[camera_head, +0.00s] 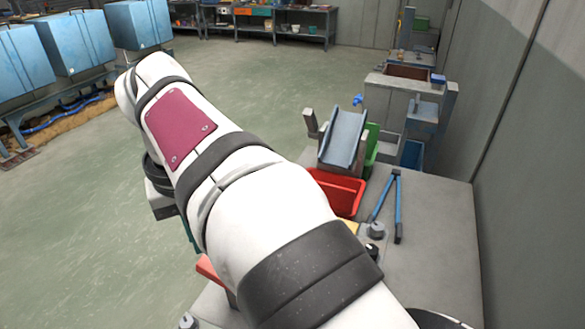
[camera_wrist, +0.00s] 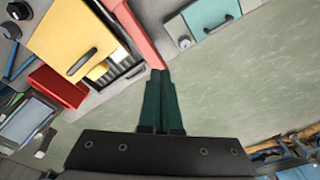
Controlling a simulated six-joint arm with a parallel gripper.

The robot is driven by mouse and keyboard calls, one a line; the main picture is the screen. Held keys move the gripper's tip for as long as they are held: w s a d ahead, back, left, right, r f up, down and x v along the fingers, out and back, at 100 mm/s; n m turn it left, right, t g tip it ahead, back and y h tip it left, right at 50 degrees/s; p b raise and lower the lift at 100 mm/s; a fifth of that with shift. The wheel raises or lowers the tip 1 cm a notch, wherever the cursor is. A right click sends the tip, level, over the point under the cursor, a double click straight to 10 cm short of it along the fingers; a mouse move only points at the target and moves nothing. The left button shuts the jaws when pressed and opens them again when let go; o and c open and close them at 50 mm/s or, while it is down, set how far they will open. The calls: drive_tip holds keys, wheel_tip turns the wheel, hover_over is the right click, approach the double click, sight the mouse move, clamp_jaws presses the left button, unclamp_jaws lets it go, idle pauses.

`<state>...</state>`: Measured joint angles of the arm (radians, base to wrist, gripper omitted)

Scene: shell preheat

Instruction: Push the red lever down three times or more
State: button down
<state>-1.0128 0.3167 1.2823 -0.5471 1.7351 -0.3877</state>
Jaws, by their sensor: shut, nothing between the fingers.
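The red lever (camera_wrist: 136,32) runs from the top edge of the wrist view down to the middle, beside a yellow box. Its end also shows left of my arm in the head view (camera_head: 207,268). My gripper (camera_wrist: 160,74) has its dark green fingers shut with nothing between them. In the wrist view the fingertips meet the lever's free end; I cannot tell whether they touch it or are above it. In the head view my arm hides most of the gripper and much of the lever.
The yellow box (camera_wrist: 72,35) with a black handle stands left of the lever, a teal box (camera_wrist: 210,12) right of it. A red bin (camera_head: 340,192), a grey chute (camera_head: 344,137) and a blue-handled tool (camera_head: 398,205) are on the right. Open floor (camera_head: 80,215) lies left.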

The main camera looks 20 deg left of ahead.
wheel_tip(320, 180, up, 2)
drive_tip(key=shift+s+d+r, duration=0.1)
drive_tip(key=shift+r, duration=0.05)
drive_tip(key=w+m, duration=0.1)
drive_tip(key=m, duration=0.2)
drive_tip(key=w+m+y, duration=0.1)
drive_tip(key=m, duration=0.2)
drive_tip(key=w+m+y, duration=0.1)
drive_tip(key=m, duration=0.3)
drive_tip(key=shift+w+d+r+g, duration=0.1)
drive_tip(key=shift+w+r+g, duration=0.25)
drive_tip(key=shift+g, duration=0.05)
drive_tip(key=x, duration=1.4)
